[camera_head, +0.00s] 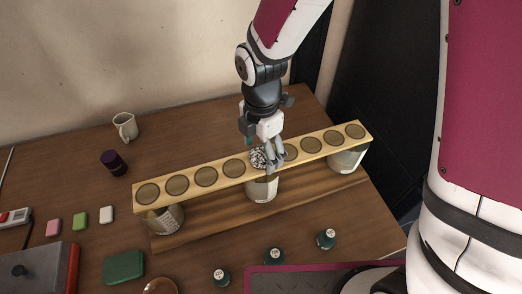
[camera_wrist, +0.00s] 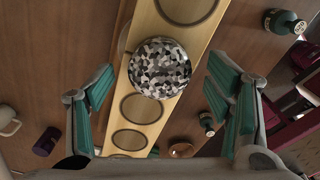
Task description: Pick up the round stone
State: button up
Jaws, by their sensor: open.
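The round stone (camera_head: 258,158) is a black, white and grey speckled ball. It sits on a long pale wooden board (camera_head: 206,177) with a row of round recesses, near the board's middle. In the wrist view the stone (camera_wrist: 159,67) is seen from above, between and ahead of the fingers. My gripper (camera_head: 272,158) is over the board at the stone and partly hides it in the head view. In the wrist view my gripper (camera_wrist: 160,105) has its teal-padded fingers wide apart, with clear gaps to the stone on both sides. Whether the fingertips reach down to the stone's height is unclear.
Glass jars (camera_head: 262,188) hold the board above the brown table (camera_head: 190,135). A white mug (camera_head: 125,126) and a dark purple jar (camera_head: 113,162) stand behind left. Small dark bottles (camera_head: 326,238) and a green box (camera_head: 123,266) are in front. Coloured blocks (camera_head: 80,221) lie left.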

jog(key=shift+f, duration=0.35)
jog(key=shift+c, duration=0.6)
jog(key=c, duration=1.3)
jog(key=shift+c, duration=0.3)
jog(key=shift+r, duration=0.15)
